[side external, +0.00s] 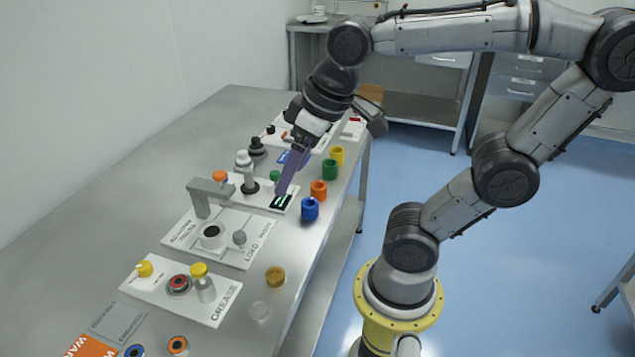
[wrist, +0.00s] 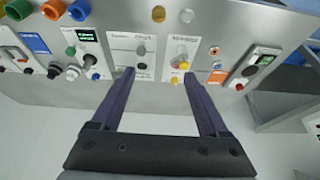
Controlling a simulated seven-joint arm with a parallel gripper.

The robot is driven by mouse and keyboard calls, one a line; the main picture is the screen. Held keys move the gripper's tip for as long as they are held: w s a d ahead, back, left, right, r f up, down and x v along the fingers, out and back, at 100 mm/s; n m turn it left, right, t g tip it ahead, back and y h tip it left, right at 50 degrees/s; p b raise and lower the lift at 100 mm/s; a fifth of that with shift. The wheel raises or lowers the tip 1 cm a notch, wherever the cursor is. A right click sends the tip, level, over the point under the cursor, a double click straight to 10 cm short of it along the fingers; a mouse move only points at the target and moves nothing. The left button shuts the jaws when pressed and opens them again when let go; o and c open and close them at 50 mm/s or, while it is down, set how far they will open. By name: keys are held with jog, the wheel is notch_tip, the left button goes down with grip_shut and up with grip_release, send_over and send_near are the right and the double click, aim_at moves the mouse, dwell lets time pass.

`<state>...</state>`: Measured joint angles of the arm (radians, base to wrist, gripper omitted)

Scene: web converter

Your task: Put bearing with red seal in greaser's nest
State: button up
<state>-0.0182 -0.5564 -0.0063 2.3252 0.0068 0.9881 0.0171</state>
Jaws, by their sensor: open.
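A dark ring-shaped part with a red ring on top (side external: 179,283) sits on the white GREASE plate (side external: 222,300), between a yellow knob (side external: 145,268) and a yellow-capped clear bottle (side external: 200,271). It looks like the red-sealed bearing in a round seat, but I cannot tell how deep it sits. A bearing with an orange-looking seal (side external: 177,345) and one with a blue seal (side external: 135,351) lie at the front edge. My gripper (side external: 280,194) is above the small display, far from the GREASE plate. In the wrist view my gripper (wrist: 159,75) is open and empty.
Blue (side external: 310,209), orange (side external: 319,190), green and yellow cups line the table's right edge. A brass cup (side external: 275,277) and a clear cup (side external: 260,310) stand beside the GREASE plate. The left tabletop is clear.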

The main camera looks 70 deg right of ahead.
jog(key=shift+t, duration=0.6)
jog(key=s+f, duration=0.1)
jog(key=s, duration=0.1)
jog(key=s+f, duration=0.1)
jog(key=s, duration=0.1)
jog(key=shift+d+f, duration=0.25)
jog(key=shift+f, duration=0.05)
dwell(1.4)
